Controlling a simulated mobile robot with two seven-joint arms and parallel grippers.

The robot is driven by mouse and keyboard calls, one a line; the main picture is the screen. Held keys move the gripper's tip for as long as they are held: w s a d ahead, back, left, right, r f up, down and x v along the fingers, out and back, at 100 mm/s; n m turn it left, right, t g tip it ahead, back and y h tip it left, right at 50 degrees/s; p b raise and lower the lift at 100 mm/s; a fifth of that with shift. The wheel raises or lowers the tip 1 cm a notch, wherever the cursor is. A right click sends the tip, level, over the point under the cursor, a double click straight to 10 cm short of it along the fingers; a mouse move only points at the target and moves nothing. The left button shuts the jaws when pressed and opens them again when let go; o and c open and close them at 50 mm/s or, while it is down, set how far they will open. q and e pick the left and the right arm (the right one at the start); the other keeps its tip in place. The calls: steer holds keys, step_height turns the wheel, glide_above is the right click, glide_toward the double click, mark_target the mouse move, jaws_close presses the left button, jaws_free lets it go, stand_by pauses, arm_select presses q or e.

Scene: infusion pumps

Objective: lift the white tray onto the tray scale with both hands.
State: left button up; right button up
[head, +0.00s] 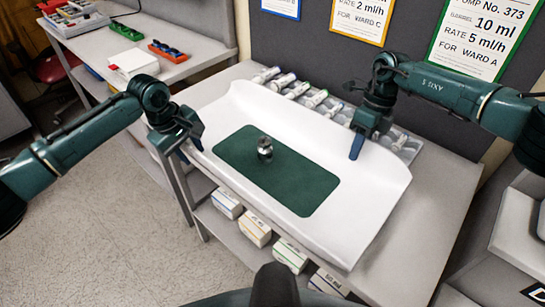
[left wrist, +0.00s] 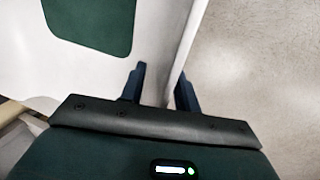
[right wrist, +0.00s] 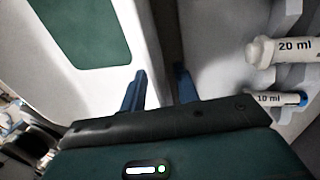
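The white tray (head: 335,180) lies on a grey table, with a dark green mat (head: 285,180) in it and a small metal weight-like object (head: 265,149) on the mat. My left gripper (head: 190,150) is at the tray's left edge. In the left wrist view its fingers (left wrist: 160,88) stand apart on either side of the rim, with a gap showing. My right gripper (head: 358,147) is at the tray's far right edge. In the right wrist view its fingers (right wrist: 160,88) are also apart, with the rim between them. I cannot make out the tray scale for certain.
Syringes (head: 284,82) lie in a grey holder behind the tray, close to my right gripper. Several small boxes (head: 256,230) stand on the shelf below. A white-grey unit (head: 515,220) stands at the right edge. The tabletop right of the tray is clear.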

arm_select(q)
steer(key=shift+c, duration=0.4)
arm_select(e)
steer(key=shift+c, duration=0.4)
arm_select(q)
jaws_close()
arm_select(e)
jaws_close()
stand_by(0.3)
arm_select(q)
steer(key=shift+r, duration=0.1)
arm_select(e)
steer(key=shift+r, duration=0.15)
